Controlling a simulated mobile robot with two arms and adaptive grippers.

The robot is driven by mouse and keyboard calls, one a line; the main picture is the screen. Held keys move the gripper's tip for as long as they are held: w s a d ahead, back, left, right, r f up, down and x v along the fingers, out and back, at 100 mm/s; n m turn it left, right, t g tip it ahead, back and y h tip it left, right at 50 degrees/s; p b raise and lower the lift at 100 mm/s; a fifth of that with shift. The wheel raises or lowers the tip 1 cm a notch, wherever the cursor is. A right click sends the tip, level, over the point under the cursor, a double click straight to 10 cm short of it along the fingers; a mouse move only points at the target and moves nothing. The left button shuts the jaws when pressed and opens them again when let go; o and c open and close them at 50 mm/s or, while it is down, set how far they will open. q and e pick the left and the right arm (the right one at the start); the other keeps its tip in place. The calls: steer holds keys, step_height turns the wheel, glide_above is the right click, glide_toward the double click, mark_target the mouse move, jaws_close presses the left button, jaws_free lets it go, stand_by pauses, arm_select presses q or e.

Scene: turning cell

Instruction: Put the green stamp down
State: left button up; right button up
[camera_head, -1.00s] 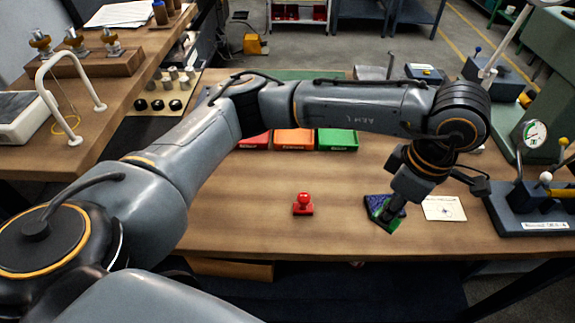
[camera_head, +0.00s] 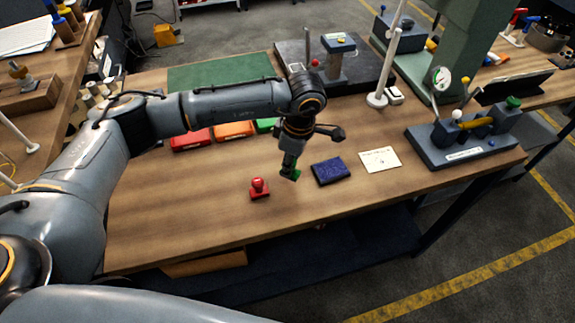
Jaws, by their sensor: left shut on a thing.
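My left gripper (camera_head: 289,164) points down over the wooden table and is shut on the green stamp (camera_head: 291,175). Only the lower part of the stamp shows below the fingers. It seems to be at or just above the table; I cannot tell whether it touches. A dark blue ink pad (camera_head: 331,171) lies just right of it. A red stamp (camera_head: 259,188) stands on the table to its left and nearer to me. A white card (camera_head: 380,159) with a small mark lies right of the pad. My right gripper is not in view.
A blue fixture (camera_head: 459,149) stands on the table at right. Bare wood lies in front of the stamps, up to the table's front edge.

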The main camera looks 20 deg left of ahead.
arm_select(q)
steer(key=shift+w+a+f, duration=0.15)
steer(key=shift+f, duration=0.1)
steer(key=f+p, duration=0.2)
steer(key=f, duration=0.1)
steer(key=shift+w+a+p, duration=0.15)
steer(key=shift+a+p, duration=0.15)
steer(key=shift+p, duration=0.05)
steer(key=shift+f, duration=0.3)
steer(key=shift+d+f, duration=0.1)
steer(key=shift+f+b, duration=0.2)
steer(key=shift+b, duration=0.1)
steer(key=o, duration=1)
steer(key=shift+r, duration=0.1)
steer(key=shift+c, duration=0.2)
steer(key=shift+r, duration=0.1)
